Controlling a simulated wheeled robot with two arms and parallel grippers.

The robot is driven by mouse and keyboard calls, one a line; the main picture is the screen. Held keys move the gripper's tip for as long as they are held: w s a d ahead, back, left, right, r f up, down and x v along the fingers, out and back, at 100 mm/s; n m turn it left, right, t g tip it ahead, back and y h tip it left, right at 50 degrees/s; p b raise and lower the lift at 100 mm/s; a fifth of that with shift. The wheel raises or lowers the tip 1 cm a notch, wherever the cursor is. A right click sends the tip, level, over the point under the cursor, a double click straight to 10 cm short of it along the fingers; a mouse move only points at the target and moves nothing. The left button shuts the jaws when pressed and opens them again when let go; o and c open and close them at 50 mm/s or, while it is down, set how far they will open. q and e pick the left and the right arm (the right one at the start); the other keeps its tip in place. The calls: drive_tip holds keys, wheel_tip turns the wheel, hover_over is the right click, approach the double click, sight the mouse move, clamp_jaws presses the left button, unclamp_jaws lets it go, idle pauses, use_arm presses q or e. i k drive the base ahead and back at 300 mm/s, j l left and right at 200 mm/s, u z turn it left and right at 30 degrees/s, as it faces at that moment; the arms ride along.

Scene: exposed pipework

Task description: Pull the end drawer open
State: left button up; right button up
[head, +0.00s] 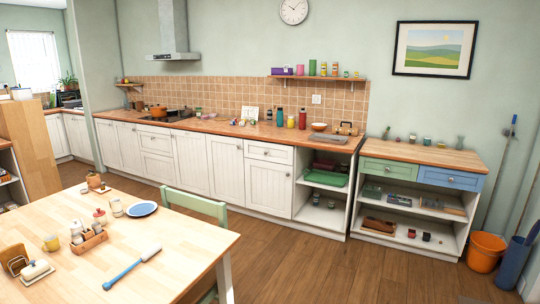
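A low wooden-topped unit stands at the right end of the kitchen run. It has a green drawer (387,170) on its left and a blue drawer (451,180) at its far right end. A white drawer (269,152) near the right end of the long counter also looks shut. The picture does not settle which one is called the end drawer. Neither of my grippers is in view.
A wooden table (135,255) fills the front left, with a green chair (195,206) behind it. An orange bucket (486,252) and a blue bin (513,263) stand right of the unit. The wooden floor (350,272) before the unit is clear.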

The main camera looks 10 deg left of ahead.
sight(282, 154)
drive_tip(key=i+j+z, duration=0.15)
drive_tip(key=i, duration=0.5)
drive_tip(key=i+j+z, duration=0.1)
drive_tip(key=i, duration=0.55)
drive_tip(key=i+l, duration=0.1)
drive_tip(key=i, duration=0.5)
drive_tip(key=i+l, duration=0.15)
drive_tip(key=i, duration=0.5)
drive_tip(key=i+l, duration=0.1)
drive_tip(key=i, duration=0.5)
drive_tip(key=i+l, duration=0.15)
drive_tip(key=i, duration=0.5)
drive_tip(key=i+j+u, duration=0.2)
drive_tip(key=i+u, duration=0.2)
drive_tip(key=i, duration=0.3)
drive_tip(key=i+u, duration=0.35)
drive_tip(key=i, duration=0.35)
drive_tip(key=i+j, duration=0.3)
drive_tip(key=j, duration=0.15)
drive_tip(key=i+j, duration=0.3)
drive_tip(key=j, duration=0.15)
drive_tip(key=i+j, duration=0.45)
drive_tip(key=j, duration=0.5)
